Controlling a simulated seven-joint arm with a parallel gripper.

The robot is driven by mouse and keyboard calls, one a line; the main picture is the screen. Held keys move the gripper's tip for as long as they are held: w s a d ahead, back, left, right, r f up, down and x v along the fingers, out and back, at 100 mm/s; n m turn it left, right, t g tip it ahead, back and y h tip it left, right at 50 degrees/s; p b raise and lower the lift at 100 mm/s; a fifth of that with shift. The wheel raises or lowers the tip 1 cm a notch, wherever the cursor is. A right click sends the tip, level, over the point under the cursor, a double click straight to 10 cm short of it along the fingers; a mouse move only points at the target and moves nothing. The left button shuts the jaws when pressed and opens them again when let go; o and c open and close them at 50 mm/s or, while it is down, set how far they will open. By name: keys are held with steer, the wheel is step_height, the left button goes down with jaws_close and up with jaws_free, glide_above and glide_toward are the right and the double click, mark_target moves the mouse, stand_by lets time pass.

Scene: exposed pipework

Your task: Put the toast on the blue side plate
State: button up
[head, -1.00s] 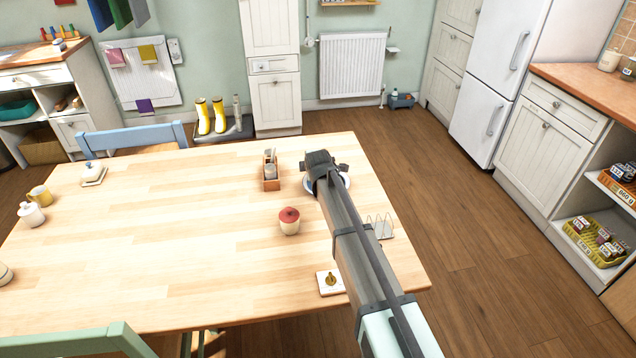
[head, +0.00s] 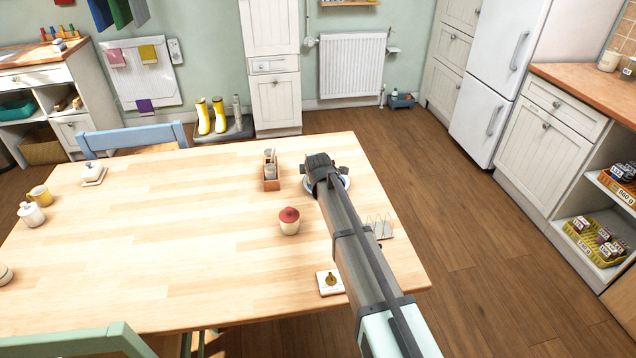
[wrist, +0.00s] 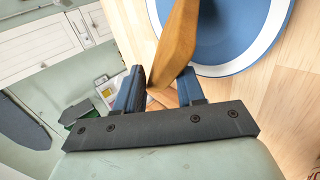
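The toast (wrist: 178,42) is a brown slab between the two blue fingers of my gripper (wrist: 160,88) in the wrist view. The fingers appear closed on its lower end, and it stands tilted on edge over the plate. The blue side plate (wrist: 230,40) has a white rim and lies on the table just beyond the fingers. In the head view my gripper (head: 322,168) is over the plate (head: 345,183) and hides most of it. The toast is not clearly visible there. I cannot tell whether the toast touches the plate.
The wooden table (head: 190,230) has wide clear room to the left. A wooden caddy (head: 271,178) stands left of my gripper, with a red-lidded pot (head: 289,221) nearer. A wire toast rack (head: 381,228) stands right of my arm, near the table's right edge.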

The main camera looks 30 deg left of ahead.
steer(key=v, duration=0.8)
stand_by(0.4)
step_height(320, 180, up, 8)
steer(key=s+d, duration=0.1)
steer(key=shift+s+d, duration=0.25)
steer(key=shift+s, duration=0.15)
steer(key=shift+f, duration=0.1)
